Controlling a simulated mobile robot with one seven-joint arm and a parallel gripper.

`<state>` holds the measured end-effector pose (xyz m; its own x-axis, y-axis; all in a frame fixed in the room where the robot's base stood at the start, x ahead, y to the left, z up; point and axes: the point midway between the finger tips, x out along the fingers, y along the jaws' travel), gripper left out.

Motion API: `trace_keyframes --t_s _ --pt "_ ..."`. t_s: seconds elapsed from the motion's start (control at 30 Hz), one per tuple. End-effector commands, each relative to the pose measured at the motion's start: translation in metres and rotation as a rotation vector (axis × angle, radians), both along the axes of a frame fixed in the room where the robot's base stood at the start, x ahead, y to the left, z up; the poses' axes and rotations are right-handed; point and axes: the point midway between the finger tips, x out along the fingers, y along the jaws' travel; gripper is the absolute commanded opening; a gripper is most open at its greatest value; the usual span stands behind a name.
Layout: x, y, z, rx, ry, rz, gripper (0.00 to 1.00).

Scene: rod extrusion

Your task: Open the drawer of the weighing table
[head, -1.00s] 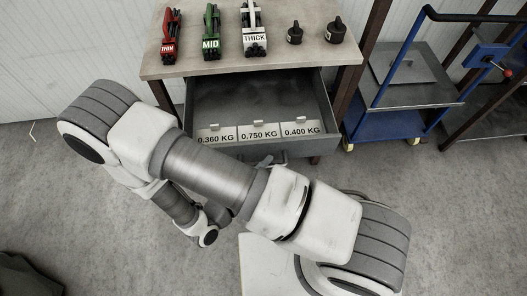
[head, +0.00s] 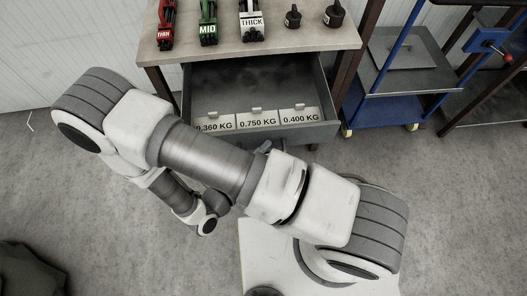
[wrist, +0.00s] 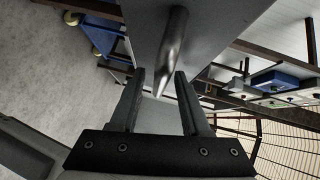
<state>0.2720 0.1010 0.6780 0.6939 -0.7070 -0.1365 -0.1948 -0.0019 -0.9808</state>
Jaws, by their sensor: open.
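The weighing table (head: 290,40) stands at the top of the head view. Its drawer (head: 250,88) is pulled well out, showing a dark interior and three white weight labels (head: 257,120) near the front. My arm crosses below the drawer front and hides part of it. Only a small dark part of my gripper (head: 263,147) shows there, close to the drawer front. In the wrist view my gripper (wrist: 160,80) is open. The grey bar handle (wrist: 173,45) stands out from the drawer front (wrist: 225,30), its end between the fingertips; contact cannot be told.
Red, green and white tools (head: 208,25) and two dark weights (head: 334,17) stand on the tabletop. A blue-framed trolley (head: 395,85) is to the right of the table. Grey floor (head: 450,210) is clear at right. A dark object (head: 28,272) lies at lower left.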

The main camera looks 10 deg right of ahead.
Motion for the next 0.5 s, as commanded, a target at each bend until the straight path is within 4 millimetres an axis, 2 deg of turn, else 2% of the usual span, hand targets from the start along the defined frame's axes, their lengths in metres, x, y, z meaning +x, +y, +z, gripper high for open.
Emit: trace_keyframes --t_s 0.17,0.5 --pt "-0.016 0.017 0.004 0.002 0.0 0.004 0.47" --pt "-0.074 0.076 0.015 0.004 0.001 0.004 0.47"
